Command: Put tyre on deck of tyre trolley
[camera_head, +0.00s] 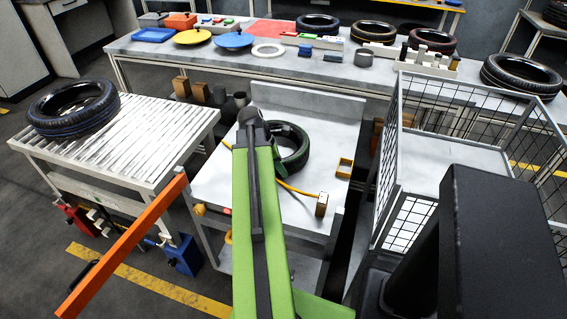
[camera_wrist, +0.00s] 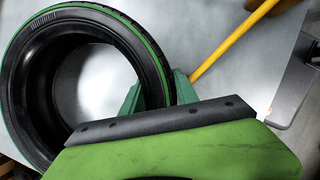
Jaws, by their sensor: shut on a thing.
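A black tyre with a green stripe (camera_head: 298,150) is over the pale deck of the middle trolley (camera_head: 222,182), partly hidden behind my green arm. It also shows large at the left of the wrist view (camera_wrist: 140,48), with the grey deck (camera_wrist: 240,35) visible through and beside it. My gripper (camera_wrist: 158,92) is shut on the tyre's wall, with one green finger inside the ring and one outside. I cannot tell whether the tyre touches the deck.
A yellow bar (camera_head: 290,187) with a wooden block (camera_head: 322,204) lies on the deck's near side. A roller conveyor (camera_head: 165,122) with a blue-striped tyre (camera_head: 72,108) stands left. A mesh cage (camera_head: 480,160) stands right. A long bench (camera_head: 215,62) behind holds several tyres and parts.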

